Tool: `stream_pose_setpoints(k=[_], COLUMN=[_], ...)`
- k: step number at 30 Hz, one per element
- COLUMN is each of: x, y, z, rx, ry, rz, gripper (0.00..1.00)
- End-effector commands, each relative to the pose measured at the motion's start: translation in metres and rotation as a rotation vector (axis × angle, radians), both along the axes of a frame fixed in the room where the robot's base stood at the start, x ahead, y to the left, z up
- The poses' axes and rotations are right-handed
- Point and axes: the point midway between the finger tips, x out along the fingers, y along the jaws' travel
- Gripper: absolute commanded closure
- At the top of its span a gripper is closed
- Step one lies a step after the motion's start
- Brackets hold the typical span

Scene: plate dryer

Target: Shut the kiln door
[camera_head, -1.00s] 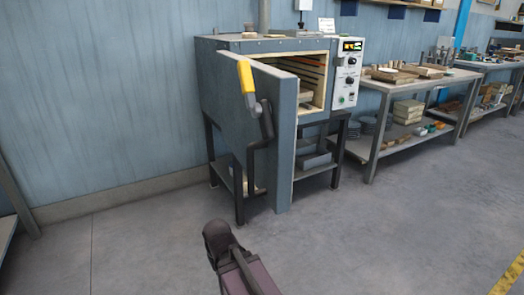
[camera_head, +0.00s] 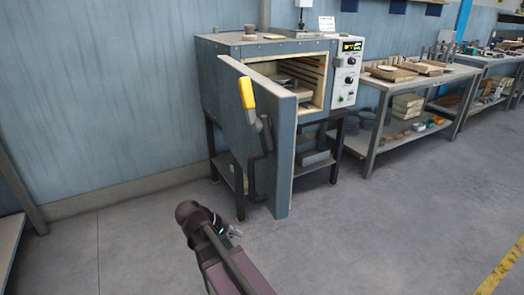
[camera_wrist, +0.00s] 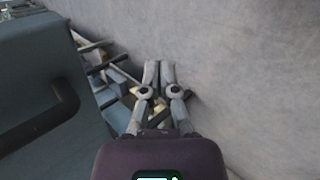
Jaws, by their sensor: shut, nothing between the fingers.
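The kiln (camera_head: 222,88) stands on a dark frame against the wall. Its thick grey door (camera_head: 285,150) hangs open toward me, and the lit chamber with shelves shows behind it. A yellow-gripped lever (camera_head: 247,93) and a dark bar handle (camera_head: 258,165) are on the door's outer face. My gripper (camera_head: 236,234) is low in front of the door, apart from it in the head view. In the wrist view my gripper (camera_wrist: 158,65) has its fingers together and empty, with the door (camera_wrist: 40,75) and its handle (camera_wrist: 60,105) to the left.
A control panel (camera_head: 347,72) is on the kiln's right side. A workbench (camera_head: 372,150) with trays and boxes stands to the right. The floor (camera_head: 380,225) in front is clear. Part of another table (camera_head: 12,235) shows at the left edge.

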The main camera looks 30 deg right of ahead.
Motion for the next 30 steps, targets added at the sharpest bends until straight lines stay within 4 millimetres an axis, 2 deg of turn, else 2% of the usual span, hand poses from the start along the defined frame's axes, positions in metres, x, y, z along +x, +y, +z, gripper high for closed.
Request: stream_pose_setpoints(k=[1, 9, 15, 18, 21, 30], x=[0.007, 0.029, 0.039, 0.042, 0.043, 0.043], y=[0.0, 0.004, 0.019, 0.026, 0.03, 0.033], z=[0.025, 0.124, 0.186, 0.205, 0.217, 0.221], rx=[-0.066, -0.442, -0.668, -0.74, -0.785, -0.808], ry=[0.001, -0.019, -0.055, -0.07, -0.081, -0.086], rz=[0.005, -0.002, -0.017, -0.025, -0.028, -0.032], gripper=[1.0, 1.0, 1.0, 1.0, 1.0, 1.0])
